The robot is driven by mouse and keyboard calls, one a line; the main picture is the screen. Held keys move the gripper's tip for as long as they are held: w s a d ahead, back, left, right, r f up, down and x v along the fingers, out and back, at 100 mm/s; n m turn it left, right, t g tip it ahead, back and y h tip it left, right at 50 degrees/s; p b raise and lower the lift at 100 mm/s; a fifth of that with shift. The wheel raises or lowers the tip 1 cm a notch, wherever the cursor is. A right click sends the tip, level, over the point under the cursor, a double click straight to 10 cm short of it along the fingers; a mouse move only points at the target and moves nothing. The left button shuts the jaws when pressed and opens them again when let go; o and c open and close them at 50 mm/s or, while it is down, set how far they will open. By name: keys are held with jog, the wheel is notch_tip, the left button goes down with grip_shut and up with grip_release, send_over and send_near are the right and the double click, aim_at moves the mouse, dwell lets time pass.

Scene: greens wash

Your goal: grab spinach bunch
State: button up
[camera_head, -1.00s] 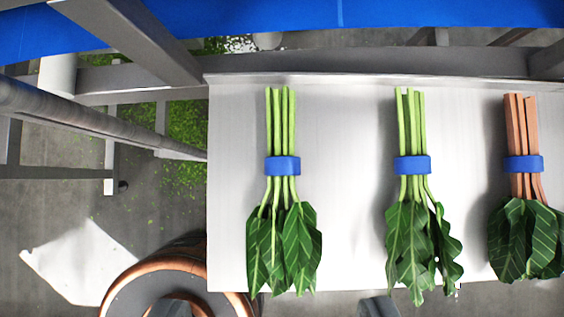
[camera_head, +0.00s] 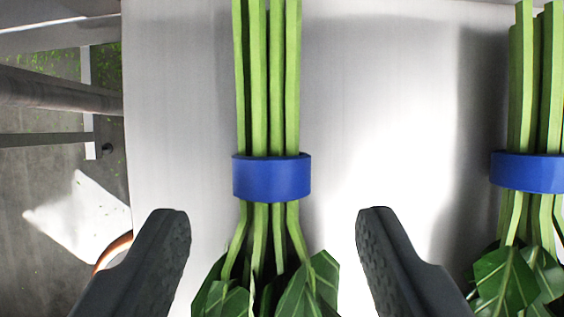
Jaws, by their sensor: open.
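A spinach bunch (camera_head: 265,110) with light green stems and dark leaves lies on the metal table (camera_head: 385,110), a blue band (camera_head: 272,178) around its stems. Its leaves are cut off by the bottom edge of the picture. My gripper (camera_head: 273,225) is open. One dark finger is on each side of the bunch, with a gap to the stems on both sides. The fingertips appear just below the band in the picture. Whether they are down at stem height I cannot tell.
A second leafy bunch (camera_head: 535,90) with its own blue band (camera_head: 528,172) lies at the right edge, apart from my right finger. The table's left edge (camera_head: 126,120) drops to the floor (camera_head: 40,190). Grey frame bars (camera_head: 50,92) stand beyond it.

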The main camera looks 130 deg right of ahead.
jog(key=shift+x, duration=1)
jog(key=c, duration=1.1)
jog(key=shift+r, duration=0.2)
